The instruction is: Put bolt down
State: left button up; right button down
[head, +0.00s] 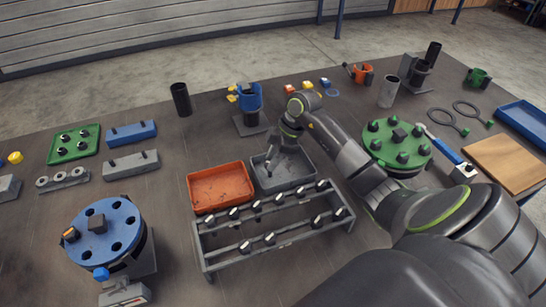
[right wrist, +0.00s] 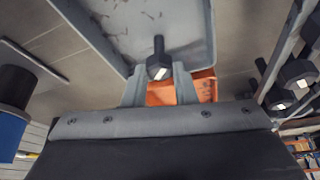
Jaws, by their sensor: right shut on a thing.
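My right gripper (head: 270,164) reaches down from the right over the grey tray (head: 290,183) in the middle of the table. In the right wrist view my right gripper (right wrist: 158,88) is shut on a dark bolt (right wrist: 159,60), its hex head between the fingertips and its shank pointing toward the grey tray (right wrist: 205,28). I cannot tell whether the bolt touches the tray floor. In the head view the bolt is too small to make out clearly. My left gripper is not in view.
An orange tray (head: 222,187) sits just left of the grey tray. A rack (head: 228,259) with several bolts stands in front. A blue flange (head: 104,232) is at lower left, a green flange (head: 396,143) to the right.

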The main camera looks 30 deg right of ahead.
jog(key=shift+f, duration=0.15)
jog(key=c, duration=1.2)
grip_release()
jog(key=shift+o, duration=0.2)
jog(key=b+v, duration=0.1)
jog(key=v, duration=1.1)
jog(key=shift+r+b, duration=0.25)
jog(key=shift+b, duration=0.15)
